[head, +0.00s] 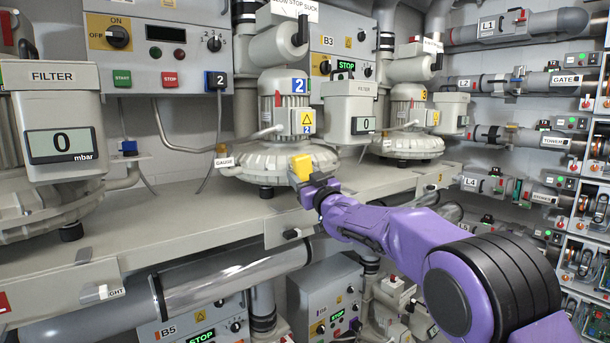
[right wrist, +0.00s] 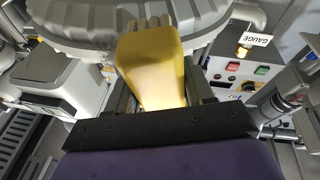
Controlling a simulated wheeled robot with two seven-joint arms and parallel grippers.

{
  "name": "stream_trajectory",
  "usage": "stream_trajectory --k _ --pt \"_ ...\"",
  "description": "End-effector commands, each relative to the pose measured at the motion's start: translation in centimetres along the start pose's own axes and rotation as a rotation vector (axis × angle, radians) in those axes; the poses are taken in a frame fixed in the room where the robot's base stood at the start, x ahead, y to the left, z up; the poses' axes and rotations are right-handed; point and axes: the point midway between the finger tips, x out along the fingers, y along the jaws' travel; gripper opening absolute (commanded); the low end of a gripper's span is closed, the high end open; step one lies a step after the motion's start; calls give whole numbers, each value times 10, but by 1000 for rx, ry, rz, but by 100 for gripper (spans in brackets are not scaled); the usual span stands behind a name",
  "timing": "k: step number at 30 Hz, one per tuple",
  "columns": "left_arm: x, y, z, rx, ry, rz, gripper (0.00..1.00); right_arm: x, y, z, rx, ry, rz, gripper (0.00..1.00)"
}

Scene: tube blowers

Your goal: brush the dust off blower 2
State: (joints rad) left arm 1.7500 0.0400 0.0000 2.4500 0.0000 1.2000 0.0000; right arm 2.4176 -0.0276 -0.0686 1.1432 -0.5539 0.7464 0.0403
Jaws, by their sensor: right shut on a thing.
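Blower 2 (head: 283,115) stands on the grey bench in the middle of the head view, with a blue "2" plate on its motor. Its round ribbed housing (right wrist: 85,22) fills the top of the right wrist view. My right gripper (head: 312,180) is shut on a yellow brush (head: 301,166) at the front of the housing. In the right wrist view the brush (right wrist: 150,70) points up at the housing edge; I cannot tell whether it touches. No distinct dust shows on the blower. My left gripper is not in view.
A GAUGE tag (head: 223,162) sticks out at left. A clear pipe (head: 225,277) runs below the bench edge.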

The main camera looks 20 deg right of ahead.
Motion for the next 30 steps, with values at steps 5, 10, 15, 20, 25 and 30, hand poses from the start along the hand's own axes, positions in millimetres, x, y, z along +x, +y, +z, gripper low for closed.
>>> stream_trajectory --k 5,10,15,20,25,30 --pt "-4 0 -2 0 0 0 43 4 0 0 0 0 0 28" --pt "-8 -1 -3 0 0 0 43 6 0 1 0 0 0 28" --pt "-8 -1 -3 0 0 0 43 7 1 2 0 0 0 28" --pt "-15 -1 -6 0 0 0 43 6 13 2 0 1 1 28" --pt "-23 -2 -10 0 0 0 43 4 31 5 0 0 1 28" --pt "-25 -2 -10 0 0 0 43 3 38 8 0 0 0 28"
